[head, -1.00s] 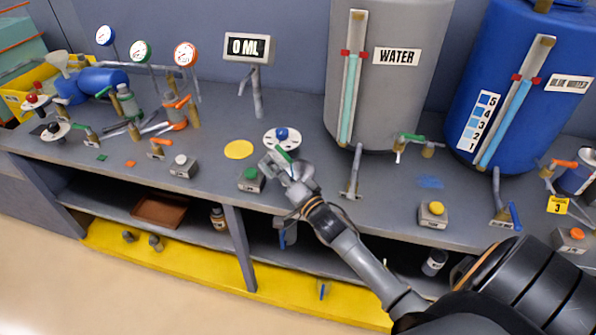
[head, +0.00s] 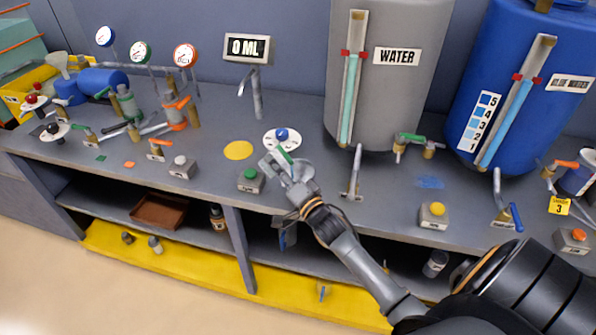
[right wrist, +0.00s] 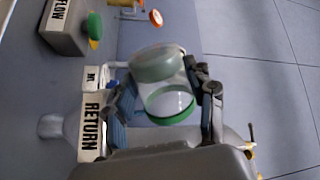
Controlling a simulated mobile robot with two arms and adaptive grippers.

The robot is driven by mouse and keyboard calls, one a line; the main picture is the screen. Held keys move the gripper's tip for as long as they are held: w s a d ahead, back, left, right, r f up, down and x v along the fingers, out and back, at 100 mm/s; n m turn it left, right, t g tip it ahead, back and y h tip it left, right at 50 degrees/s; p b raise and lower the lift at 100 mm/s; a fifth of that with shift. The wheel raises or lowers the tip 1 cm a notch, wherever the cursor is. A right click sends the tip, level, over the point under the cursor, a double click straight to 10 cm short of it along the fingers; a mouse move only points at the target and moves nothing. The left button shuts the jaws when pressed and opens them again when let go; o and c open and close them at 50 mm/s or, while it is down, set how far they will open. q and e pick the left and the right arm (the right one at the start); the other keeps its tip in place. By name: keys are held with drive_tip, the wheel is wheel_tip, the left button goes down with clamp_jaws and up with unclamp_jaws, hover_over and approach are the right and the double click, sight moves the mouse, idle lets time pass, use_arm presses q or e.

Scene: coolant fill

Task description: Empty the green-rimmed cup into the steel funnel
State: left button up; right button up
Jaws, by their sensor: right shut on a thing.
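My right gripper (head: 277,164) is shut on the green-rimmed cup (head: 286,155), above the bench's front part. In the right wrist view the cup (right wrist: 161,68) is clear-walled with a green rim and sits between the two fingers (right wrist: 167,104). A grey funnel-like piece (right wrist: 53,126) stands beside a RETURN label (right wrist: 92,126) in that view, apart from the cup. In the head view a grey rounded shape (head: 306,169), perhaps the steel funnel, shows partly behind my gripper. My left gripper is not in view.
A white disc with a blue knob (head: 282,136) stands just behind the cup. A green button box (head: 250,181) is close on the left. The grey WATER tank (head: 385,110) and blue tank (head: 510,90) stand to the right. A 0 ML display (head: 248,47) stands behind.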

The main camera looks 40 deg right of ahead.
drive_tip(key=shift+r+m, duration=0.25)
drive_tip(key=shift+m, duration=0.35)
drive_tip(key=shift+d+r+m+h+p, duration=0.4)
drive_tip(key=shift+d+m+h+p, duration=0.25)
drive_tip(key=shift+m, duration=0.35)
idle(0.6)
drive_tip(key=shift+d+f+m, duration=0.25)
drive_tip(key=shift+f+m, duration=0.2)
drive_tip(key=shift+m, duration=0.55)
idle(0.4)
